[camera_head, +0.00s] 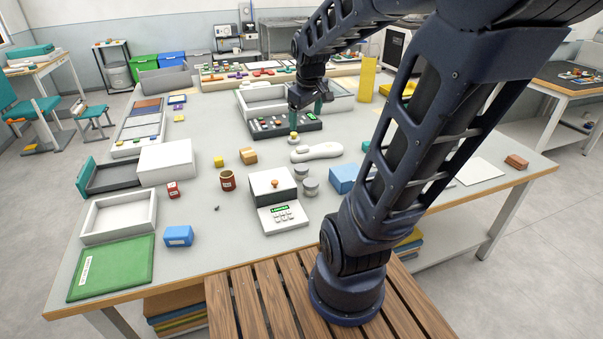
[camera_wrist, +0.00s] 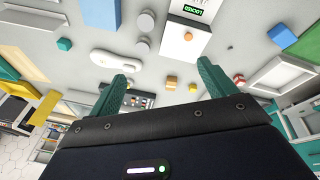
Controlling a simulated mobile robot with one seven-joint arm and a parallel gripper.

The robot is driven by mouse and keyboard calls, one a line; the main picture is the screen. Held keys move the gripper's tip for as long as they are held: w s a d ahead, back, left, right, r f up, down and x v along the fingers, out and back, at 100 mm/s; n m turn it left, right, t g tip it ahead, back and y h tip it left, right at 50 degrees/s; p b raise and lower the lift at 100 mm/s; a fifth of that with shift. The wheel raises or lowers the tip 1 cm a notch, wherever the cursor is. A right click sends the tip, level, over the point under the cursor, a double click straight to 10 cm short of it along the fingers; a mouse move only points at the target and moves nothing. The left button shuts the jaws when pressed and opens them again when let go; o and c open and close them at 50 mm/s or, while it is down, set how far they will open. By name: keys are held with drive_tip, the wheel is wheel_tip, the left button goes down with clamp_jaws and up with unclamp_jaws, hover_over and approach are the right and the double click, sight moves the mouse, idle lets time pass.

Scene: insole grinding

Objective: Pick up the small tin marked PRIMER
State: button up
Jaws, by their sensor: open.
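Two small grey lidded tins stand to the right of a white box with a keypad: a rear tin (camera_head: 301,173) and a front tin (camera_head: 310,187). A red-brown tin (camera_head: 227,181) with a pale label stands to the left of that box. I cannot read PRIMER on any of them. The grey tins also show in the wrist view, one near the top edge (camera_wrist: 146,20) and one below it (camera_wrist: 141,46). My gripper (camera_head: 307,113) is above the table, behind the tins and apart from them. Its green fingers (camera_wrist: 163,71) are open with nothing between them.
The keypad box (camera_head: 273,185) stands close beside the grey tins. A white rounded device (camera_head: 316,152) lies behind them and a blue block (camera_head: 343,178) to their right. A black tray (camera_head: 285,126) lies below my gripper. The table around the red-brown tin is fairly clear.

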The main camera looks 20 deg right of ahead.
drive_tip(key=w+d+f+n+g, duration=0.25)
drive_tip(key=w+f+n, duration=0.45)
drive_tip(key=w+f, duration=0.55)
drive_tip(key=n, duration=0.6)
hover_over(302, 167)
drive_tip(key=shift+g, duration=0.35)
wheel_tip(302, 167, down, 12)
drive_tip(key=shift+w+f, duration=0.1)
drive_tip(key=shift+f, duration=0.1)
drive_tip(key=shift+w+f, duration=0.1)
drive_tip(key=shift+f, duration=0.55)
drive_tip(key=shift+a+f, duration=0.1)
drive_tip(key=shift+f, duration=4.95)
drive_tip(key=shift+c, duration=0.4)
drive_tip(key=c, duration=1)
